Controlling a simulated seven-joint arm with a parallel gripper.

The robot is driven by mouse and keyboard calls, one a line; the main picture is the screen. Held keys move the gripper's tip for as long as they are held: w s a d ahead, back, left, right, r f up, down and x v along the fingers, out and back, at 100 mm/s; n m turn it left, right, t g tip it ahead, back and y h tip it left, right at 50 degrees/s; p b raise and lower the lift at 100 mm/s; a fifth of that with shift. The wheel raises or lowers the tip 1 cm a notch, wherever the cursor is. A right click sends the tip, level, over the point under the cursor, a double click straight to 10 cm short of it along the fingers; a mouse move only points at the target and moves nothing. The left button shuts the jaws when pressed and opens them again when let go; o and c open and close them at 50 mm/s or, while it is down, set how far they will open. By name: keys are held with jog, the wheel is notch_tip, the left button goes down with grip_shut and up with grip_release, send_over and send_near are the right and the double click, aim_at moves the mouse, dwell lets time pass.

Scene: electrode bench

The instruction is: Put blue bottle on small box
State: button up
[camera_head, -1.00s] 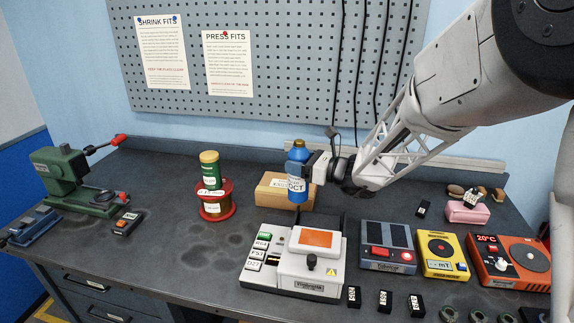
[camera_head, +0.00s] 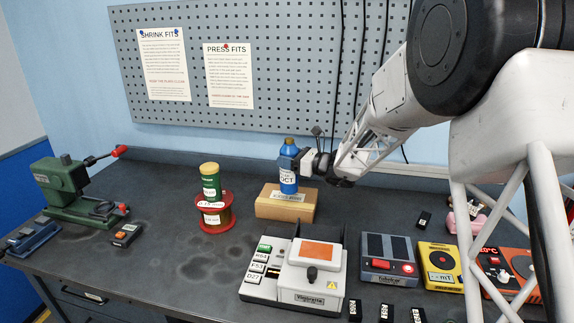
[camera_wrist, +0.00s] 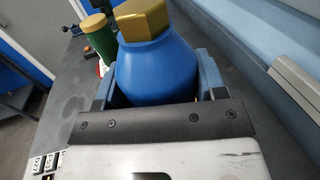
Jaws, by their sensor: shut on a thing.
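The blue bottle (camera_head: 288,168) has a gold cap and a white label. It is upright at the small wooden box (camera_head: 286,206), with its lower end over or on the box top; I cannot tell whether they touch. My gripper (camera_head: 297,163) reaches in from the right and is shut on the bottle's upper part. In the wrist view the blue bottle (camera_wrist: 155,70) fills the space between the jaws, gold cap towards the top. The box is tan with a white label on its front and is not visible in the wrist view.
A green canister (camera_head: 210,182) with a yellow lid stands on a red spool (camera_head: 214,214) left of the box. A white device with an orange plate (camera_head: 306,254) stands in front. A green press (camera_head: 75,190) is at the left.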

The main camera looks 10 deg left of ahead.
jog(key=shift+w+a, duration=0.25)
jog(key=shift+w, duration=0.35)
jog(key=shift+w+a, duration=0.25)
jog(key=shift+w, duration=0.35)
jog(key=shift+f, duration=1.95)
jog(key=o, duration=1.3)
jog(key=shift+s+d, duration=0.1)
jog(key=shift+d, duration=0.35)
jog(key=v, duration=1.1)
jog(key=shift+s, duration=0.15)
